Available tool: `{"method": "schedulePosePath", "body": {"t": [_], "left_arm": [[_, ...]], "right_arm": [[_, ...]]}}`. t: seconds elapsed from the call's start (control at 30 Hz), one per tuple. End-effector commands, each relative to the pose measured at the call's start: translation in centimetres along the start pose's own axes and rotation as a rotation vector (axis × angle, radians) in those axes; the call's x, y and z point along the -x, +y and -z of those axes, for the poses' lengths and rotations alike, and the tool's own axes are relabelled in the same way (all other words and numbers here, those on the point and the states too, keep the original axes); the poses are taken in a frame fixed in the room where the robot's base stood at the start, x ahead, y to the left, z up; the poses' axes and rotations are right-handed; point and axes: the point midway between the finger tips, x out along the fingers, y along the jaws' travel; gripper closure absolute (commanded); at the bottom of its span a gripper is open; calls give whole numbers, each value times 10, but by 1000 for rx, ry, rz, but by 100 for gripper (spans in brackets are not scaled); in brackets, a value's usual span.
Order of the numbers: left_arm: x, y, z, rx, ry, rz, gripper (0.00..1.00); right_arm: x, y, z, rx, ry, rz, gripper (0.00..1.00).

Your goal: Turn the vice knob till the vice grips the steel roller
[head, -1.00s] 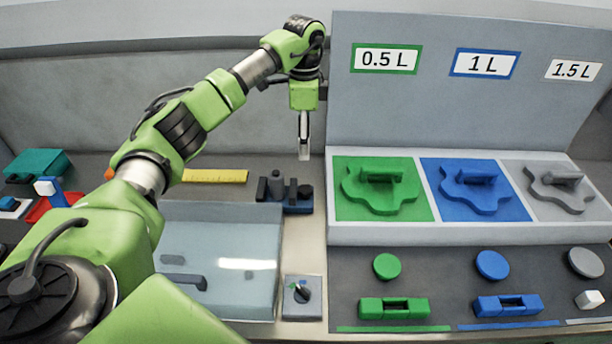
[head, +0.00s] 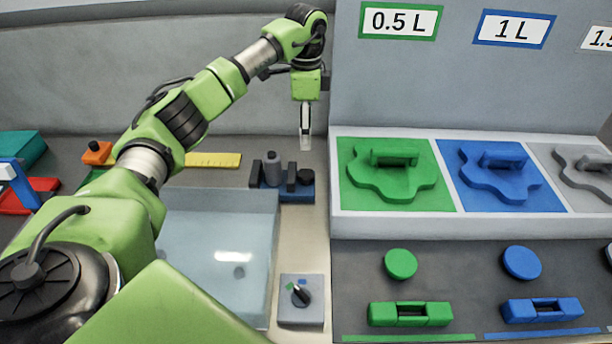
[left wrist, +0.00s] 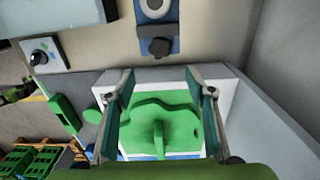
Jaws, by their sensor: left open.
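The vice has a blue base (head: 290,195) and stands on the bench left of the sloped panel. The steel roller (head: 271,168), a grey upright cylinder, stands between its dark jaws; I cannot tell whether they touch it. The dark vice knob (head: 305,177) is at the right end. In the left wrist view the knob (left wrist: 160,47) and roller (left wrist: 153,5) are at the top edge, the roller partly cut off. My left gripper (head: 305,142) is open and empty, above and behind the vice in the head view. Its fingers (left wrist: 159,78) frame a green plate, apart from the knob. My right gripper is out of view.
A tray with a green plate (head: 358,196) and a blue plate (head: 540,200) lies right of the vice. A yellow ruler (head: 215,160) lies to the left.

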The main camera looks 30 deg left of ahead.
Motion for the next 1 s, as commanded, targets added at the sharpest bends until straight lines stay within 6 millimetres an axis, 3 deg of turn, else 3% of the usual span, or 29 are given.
{"method": "schedulePosePath", "body": {"t": [0.17,0.5,0.7,1.0], "left_arm": [[-18,1,-1,0,-3,-3,50],[-89,2,0,0,-3,-4,50],[-121,1,0,1,0,-2,50],[-136,0,0,-1,-1,1,50]], "right_arm": [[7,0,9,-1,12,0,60],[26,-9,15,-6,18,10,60],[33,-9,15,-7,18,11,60],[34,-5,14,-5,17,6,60]]}}
